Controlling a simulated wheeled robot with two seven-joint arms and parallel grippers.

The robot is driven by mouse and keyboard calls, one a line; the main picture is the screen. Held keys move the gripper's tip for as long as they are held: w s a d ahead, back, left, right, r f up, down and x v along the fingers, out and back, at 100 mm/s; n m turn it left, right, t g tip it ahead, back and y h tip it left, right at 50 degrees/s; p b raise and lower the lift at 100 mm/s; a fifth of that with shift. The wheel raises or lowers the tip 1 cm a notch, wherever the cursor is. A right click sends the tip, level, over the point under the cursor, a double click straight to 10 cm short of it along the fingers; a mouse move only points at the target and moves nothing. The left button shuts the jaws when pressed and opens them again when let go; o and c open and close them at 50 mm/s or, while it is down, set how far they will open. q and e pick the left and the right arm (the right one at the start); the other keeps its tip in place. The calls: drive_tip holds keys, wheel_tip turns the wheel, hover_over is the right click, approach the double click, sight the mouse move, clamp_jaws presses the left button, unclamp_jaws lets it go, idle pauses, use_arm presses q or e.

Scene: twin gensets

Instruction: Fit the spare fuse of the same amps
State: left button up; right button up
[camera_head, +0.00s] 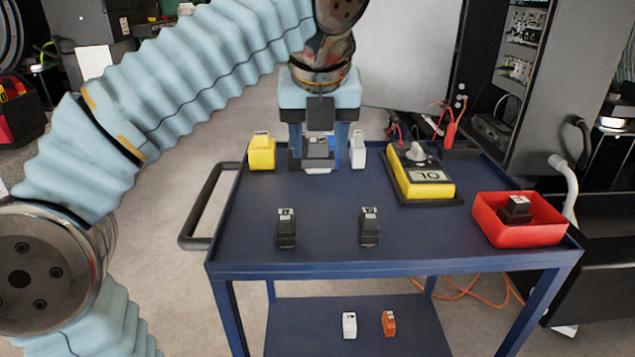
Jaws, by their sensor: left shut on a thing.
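My left gripper (325,158) reaches down over the back of the blue cart (330,205). Its fingers are shut on a dark fuse (316,150) with a pale label, partly hidden by the gripper; I cannot tell whether the fuse touches the cart top. A yellow fuse (261,154) stands left of the gripper and a white fuse (358,150) right of it. Two black fuses with small labels, a left one (287,230) and a right one (369,228), stand nearer the front. Another black fuse (515,210) is in the red tray (507,236). My right gripper is out of view.
A yellow multimeter (421,180) lies at the back right of the cart. On the lower shelf (310,335) are a white fuse (349,325) and an orange fuse (388,323). A handle (207,200) sticks out at the cart's left. The middle of the top is clear.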

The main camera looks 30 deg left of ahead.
use_arm(q)
drive_tip(key=b+x, duration=0.1)
drive_tip(key=x, duration=0.2)
drive_tip(key=w+b+x, duration=0.1)
drive_tip(key=x, duration=0.2)
drive_tip(key=a+x, duration=0.1)
drive_tip(key=x, duration=0.3)
drive_tip(key=shift+w+r+b, duration=0.25)
drive_tip(key=shift+r+b, duration=0.15)
drive_tip(key=shift+f, duration=0.45)
drive_tip(key=shift+f, duration=0.15)
drive_tip(key=o, duration=1.3)
drive_tip(key=shift+c, duration=0.2)
